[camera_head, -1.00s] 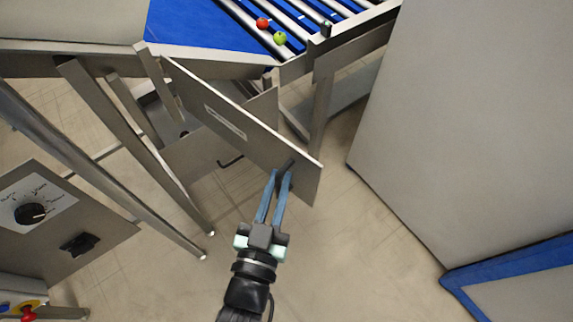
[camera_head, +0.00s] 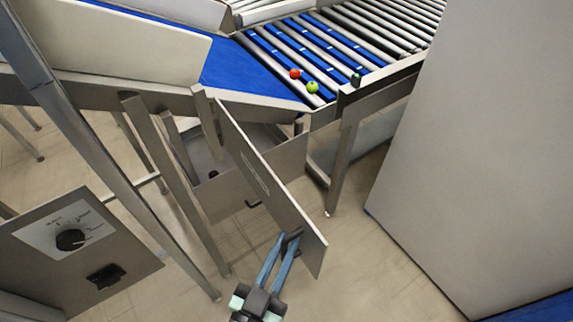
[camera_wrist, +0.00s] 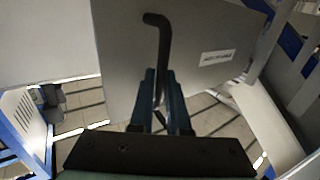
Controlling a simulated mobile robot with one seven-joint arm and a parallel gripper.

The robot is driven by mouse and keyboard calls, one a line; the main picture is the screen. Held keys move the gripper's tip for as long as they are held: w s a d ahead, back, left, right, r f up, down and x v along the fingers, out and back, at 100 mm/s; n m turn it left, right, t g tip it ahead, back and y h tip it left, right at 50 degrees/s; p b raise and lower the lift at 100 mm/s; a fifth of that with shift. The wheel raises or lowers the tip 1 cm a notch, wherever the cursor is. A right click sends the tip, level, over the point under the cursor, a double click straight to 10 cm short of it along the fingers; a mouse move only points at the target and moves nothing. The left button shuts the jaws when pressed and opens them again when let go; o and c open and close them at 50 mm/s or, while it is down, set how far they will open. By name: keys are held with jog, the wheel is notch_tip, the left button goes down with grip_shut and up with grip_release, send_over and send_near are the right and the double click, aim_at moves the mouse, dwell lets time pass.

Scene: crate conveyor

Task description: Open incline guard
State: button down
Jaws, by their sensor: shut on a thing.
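The incline guard (camera_head: 262,184) is a flat grey metal panel hinged under the conveyor, swung out from the frame at an angle. In the wrist view the guard (camera_wrist: 190,50) fills the upper middle, with a white label and a dark bent handle (camera_wrist: 164,40). My gripper (camera_head: 287,241) is at the guard's lower outer end in the head view, its blue fingers closed around the handle. In the wrist view my gripper (camera_wrist: 160,85) grips the handle's lower part; the fingers hide that part.
A blue belt (camera_head: 250,72) and rollers lie above, with a red ball (camera_head: 295,73) and a green ball (camera_head: 312,87). A control box with a dial (camera_head: 70,240) stands at left. A large grey cabinet (camera_head: 480,150) stands at right, with open floor (camera_head: 350,260) between.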

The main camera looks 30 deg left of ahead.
jog(key=shift+a+r, duration=0.1)
jog(key=shift+a, duration=0.1)
jog(key=c, duration=1.2)
grip_release()
jog(key=shift+o, duration=0.2)
jog(key=shift+s+d, duration=0.1)
jog(key=s+d, duration=0.2)
jog(key=s, duration=1)
jog(key=shift+s+b, duration=0.2)
jog(key=shift+b, duration=0.25)
